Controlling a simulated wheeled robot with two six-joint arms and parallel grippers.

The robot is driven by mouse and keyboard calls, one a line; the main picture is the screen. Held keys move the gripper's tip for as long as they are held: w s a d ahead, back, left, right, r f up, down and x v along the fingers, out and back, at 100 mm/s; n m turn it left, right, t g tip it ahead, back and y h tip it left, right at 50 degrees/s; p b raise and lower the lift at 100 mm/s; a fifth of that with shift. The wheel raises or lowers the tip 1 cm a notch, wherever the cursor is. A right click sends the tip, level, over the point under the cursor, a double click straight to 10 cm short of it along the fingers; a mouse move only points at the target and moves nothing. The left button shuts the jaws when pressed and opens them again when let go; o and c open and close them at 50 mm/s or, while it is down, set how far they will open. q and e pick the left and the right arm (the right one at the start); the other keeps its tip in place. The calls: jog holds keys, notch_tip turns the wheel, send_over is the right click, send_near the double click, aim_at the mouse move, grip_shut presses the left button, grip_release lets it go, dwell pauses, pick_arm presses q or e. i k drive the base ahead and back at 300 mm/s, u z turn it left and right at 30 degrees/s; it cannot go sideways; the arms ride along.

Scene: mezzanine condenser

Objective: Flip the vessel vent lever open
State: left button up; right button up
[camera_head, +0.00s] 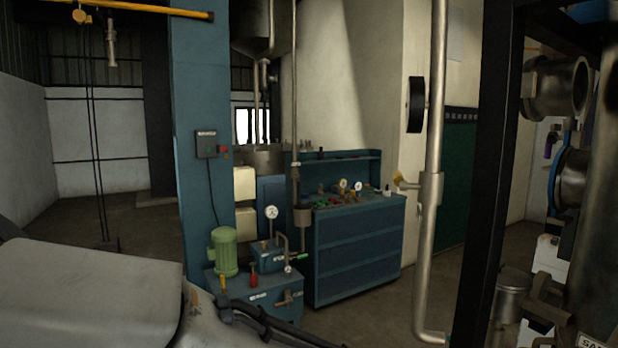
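I cannot pick out a lever that is clearly the vessel vent lever. A small fitting with a yellowish end (399,179) sticks out to the left of a tall vertical metal pipe (433,170); I cannot tell whether it is a lever. Dark metal flanged pipework (560,88) stands at the right edge, with a blue ring (556,180) around one flange. A green-handled valve (297,257) sits on a small pump unit in the middle. I can make out neither of my grippers in the head view.
A blue cabinet bench (357,255) with gauges and small parts stands in the middle, beside a green motor (225,252) on a blue base. A blue column (196,90) rises behind. A dark upright post (490,180) blocks part of the right side. Open floor (385,312) lies before the bench.

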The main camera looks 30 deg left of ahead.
aim_at(398, 179)
jog(key=u, duration=0.35)
jog(key=k, duration=0.55)
jog(key=u, duration=0.9)
jog(key=i, duration=0.7)
jog(key=u, duration=0.5)
jog(key=i, duration=0.65)
jog(key=z, duration=0.85)
jog(key=i, duration=0.75)
jog(key=z, duration=0.85)
